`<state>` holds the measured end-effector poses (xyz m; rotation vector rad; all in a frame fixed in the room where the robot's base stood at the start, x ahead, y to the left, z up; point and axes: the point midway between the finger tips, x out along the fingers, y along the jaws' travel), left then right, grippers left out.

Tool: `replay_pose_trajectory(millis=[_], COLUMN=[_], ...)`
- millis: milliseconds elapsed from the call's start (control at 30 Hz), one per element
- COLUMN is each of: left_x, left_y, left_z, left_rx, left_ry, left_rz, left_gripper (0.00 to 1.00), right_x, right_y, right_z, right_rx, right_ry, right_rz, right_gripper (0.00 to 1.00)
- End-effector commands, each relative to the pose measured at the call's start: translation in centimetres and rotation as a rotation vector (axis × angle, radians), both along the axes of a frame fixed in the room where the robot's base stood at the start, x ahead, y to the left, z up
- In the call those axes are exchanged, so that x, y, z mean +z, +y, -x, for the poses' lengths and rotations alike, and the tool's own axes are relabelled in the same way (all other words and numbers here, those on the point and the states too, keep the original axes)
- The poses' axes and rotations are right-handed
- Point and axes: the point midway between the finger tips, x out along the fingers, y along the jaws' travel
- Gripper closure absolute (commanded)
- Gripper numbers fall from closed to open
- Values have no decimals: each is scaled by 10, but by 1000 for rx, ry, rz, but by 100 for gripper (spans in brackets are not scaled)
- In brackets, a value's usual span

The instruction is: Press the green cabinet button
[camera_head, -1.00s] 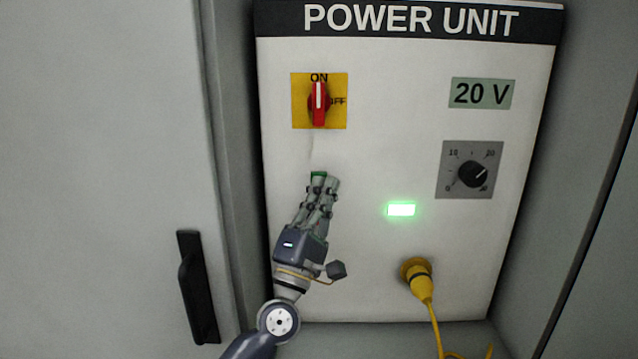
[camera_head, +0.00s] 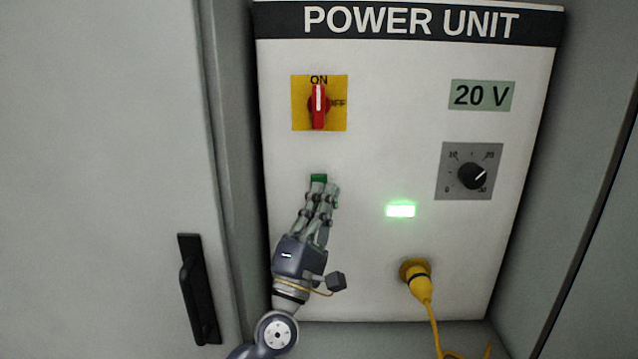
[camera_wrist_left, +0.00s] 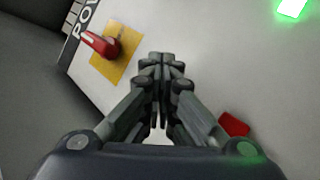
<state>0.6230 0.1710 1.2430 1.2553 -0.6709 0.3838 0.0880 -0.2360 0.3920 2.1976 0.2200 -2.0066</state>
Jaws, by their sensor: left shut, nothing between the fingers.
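The green button (camera_head: 318,179) shows on the power unit panel in the head view, below the red switch. My left gripper (camera_head: 326,188) is shut and empty, with its fingertips at the lower right of the button and partly covering it. I cannot tell whether they touch it. In the left wrist view the closed fingers (camera_wrist_left: 161,60) point at the panel, and the green button is hidden. A small red piece (camera_wrist_left: 234,124) shows beside the right finger there. My right gripper is out of view.
The red switch (camera_head: 318,105) points to ON. The green lamp (camera_head: 401,211) glows. The display (camera_head: 482,95) reads 20 V. A black dial (camera_head: 472,176) and a yellow plug (camera_head: 417,278) with cable are at the right. A cabinet door handle (camera_head: 198,290) is at the left.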

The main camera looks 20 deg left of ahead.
Motion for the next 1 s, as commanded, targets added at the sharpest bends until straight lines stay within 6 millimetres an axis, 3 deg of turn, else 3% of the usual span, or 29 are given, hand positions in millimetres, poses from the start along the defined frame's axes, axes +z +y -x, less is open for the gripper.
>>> replay_pose_trajectory(millis=[500,1000], left_x=[1,0], left_y=[-13,-13], left_z=[44,45], left_rx=[-1,-1], left_ry=[1,1], left_rz=[0,0], left_gripper=[100,100], right_x=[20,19], right_y=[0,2], right_z=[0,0], right_rx=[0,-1], right_ry=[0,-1], right_rz=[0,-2], right_gripper=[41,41])
